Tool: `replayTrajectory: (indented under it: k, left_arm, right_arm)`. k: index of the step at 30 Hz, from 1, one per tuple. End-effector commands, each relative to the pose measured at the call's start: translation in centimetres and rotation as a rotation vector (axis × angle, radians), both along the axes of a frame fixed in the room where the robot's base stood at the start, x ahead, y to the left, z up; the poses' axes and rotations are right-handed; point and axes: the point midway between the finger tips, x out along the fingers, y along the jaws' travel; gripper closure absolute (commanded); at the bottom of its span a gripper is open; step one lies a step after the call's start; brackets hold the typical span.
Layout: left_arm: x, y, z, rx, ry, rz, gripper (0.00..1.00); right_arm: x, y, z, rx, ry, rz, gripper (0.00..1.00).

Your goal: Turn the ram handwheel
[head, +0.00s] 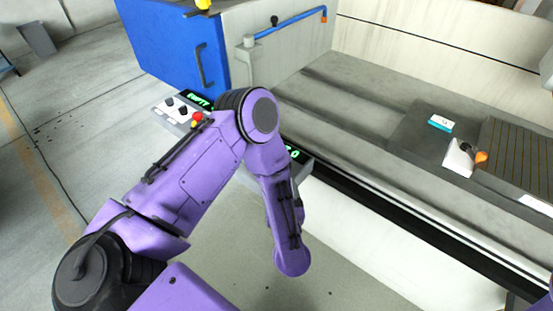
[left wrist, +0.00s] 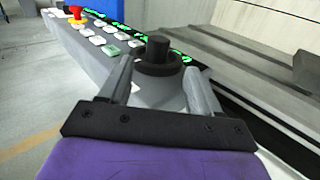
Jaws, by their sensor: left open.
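The ram handwheel, a black round knob (left wrist: 157,52) on a wider dark ring, stands up from the grey control panel (left wrist: 75,38) in the left wrist view. My left gripper (left wrist: 160,72) is open, one finger to each side of the knob. The knob appears between and just beyond the fingertips; I cannot tell whether either finger touches it. In the head view the left arm covers the handwheel, and its gripper is hidden. The panel's ends show there on both sides of the arm (head: 168,115). My right gripper is not in view.
The panel carries a red stop button (left wrist: 75,12), pale keys (left wrist: 110,49) and green displays close to the left gripper. Behind are a blue cabinet (head: 165,45) and a grey machine bed (head: 340,120) with a white block (head: 458,160).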

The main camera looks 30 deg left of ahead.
Motion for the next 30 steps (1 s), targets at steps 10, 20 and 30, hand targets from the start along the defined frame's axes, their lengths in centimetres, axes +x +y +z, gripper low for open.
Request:
replayTrajectory:
  k: [10,20,30]
  left_arm:
    - [4.5,4.3,0.4,-0.031,-0.030,0.019,0.37]
    - [7.8,6.9,0.1,-0.028,-0.026,0.011,0.37]
    - [7.8,6.9,0.0,-0.027,-0.026,0.010,0.73]
  right_arm:
    - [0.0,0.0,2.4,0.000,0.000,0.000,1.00]
    - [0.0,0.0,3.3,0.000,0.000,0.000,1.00]
    - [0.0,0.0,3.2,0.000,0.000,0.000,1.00]
